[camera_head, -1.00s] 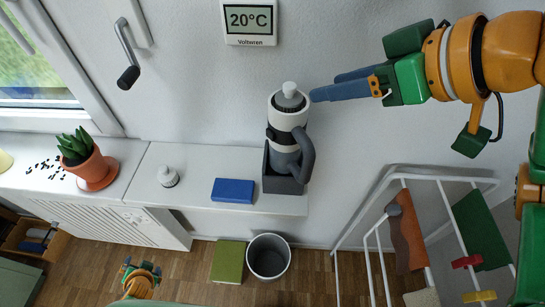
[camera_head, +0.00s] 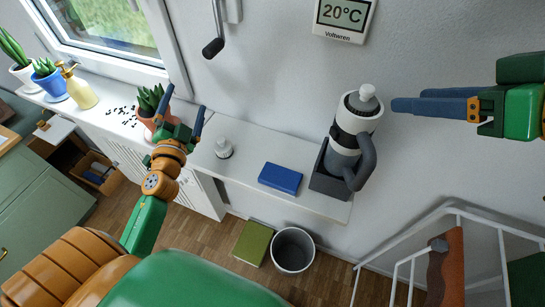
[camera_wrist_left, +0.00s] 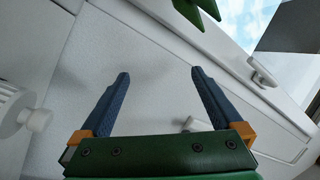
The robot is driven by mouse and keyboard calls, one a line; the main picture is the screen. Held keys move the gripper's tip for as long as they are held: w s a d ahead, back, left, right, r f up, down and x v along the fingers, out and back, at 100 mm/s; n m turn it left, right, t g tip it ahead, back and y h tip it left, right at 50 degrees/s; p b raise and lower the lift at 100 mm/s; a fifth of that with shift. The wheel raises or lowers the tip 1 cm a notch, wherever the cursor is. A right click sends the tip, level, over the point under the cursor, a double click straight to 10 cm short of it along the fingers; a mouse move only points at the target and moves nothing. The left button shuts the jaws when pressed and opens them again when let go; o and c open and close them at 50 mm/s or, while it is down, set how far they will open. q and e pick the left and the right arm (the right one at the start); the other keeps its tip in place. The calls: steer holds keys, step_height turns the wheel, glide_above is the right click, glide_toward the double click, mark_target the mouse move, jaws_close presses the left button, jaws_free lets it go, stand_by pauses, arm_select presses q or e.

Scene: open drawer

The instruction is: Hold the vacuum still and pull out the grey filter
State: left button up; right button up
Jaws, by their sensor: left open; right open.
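The handheld vacuum (camera_head: 347,137) stands upright in a dark grey holder (camera_head: 328,180) on the white sill, its grey handle to the right. At its top sits a grey filter (camera_head: 364,102) with a white knob. My right gripper (camera_head: 398,106) is open and empty just right of the filter, its fingers nearly overlapping in the head view. My left gripper (camera_head: 186,101) is open and empty in front of the potted plant, well left of the vacuum. Its spread fingers show in the left wrist view (camera_wrist_left: 160,75), with nothing between them.
A plant in a terracotta pot (camera_head: 149,118) is behind my left gripper. A bin (camera_head: 293,250) and a white rack (camera_head: 403,262) stand below.

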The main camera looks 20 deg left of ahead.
mark_target(344, 147)
arm_select(q)
steer(key=s+d+h, duration=0.1)
steer(key=d+h, duration=0.3)
steer(key=d, duration=0.7)
steer(key=s+d+n+h, duration=0.1)
steer(key=d+h, duration=0.4)
steer(key=d, duration=0.7)
steer(key=s+d+n+h, duration=0.1)
steer(key=d+h, duration=0.4)
steer(key=d, duration=0.6)
steer(key=shift+s+d+r, duration=0.2)
steer(key=shift+s+r, duration=0.1)
steer(key=shift+s, duration=0.15)
steer(key=shift+s+d+f+g, duration=0.15)
steer(key=shift+d+g, duration=0.2)
steer(key=shift+g, duration=0.05)
steer(key=shift+d+f+g, duration=0.1)
steer(key=shift+g, duration=0.2)
steer(key=x, duration=0.7)
steer(key=shift+f, duration=0.1)
steer(key=shift+a, duration=0.2)
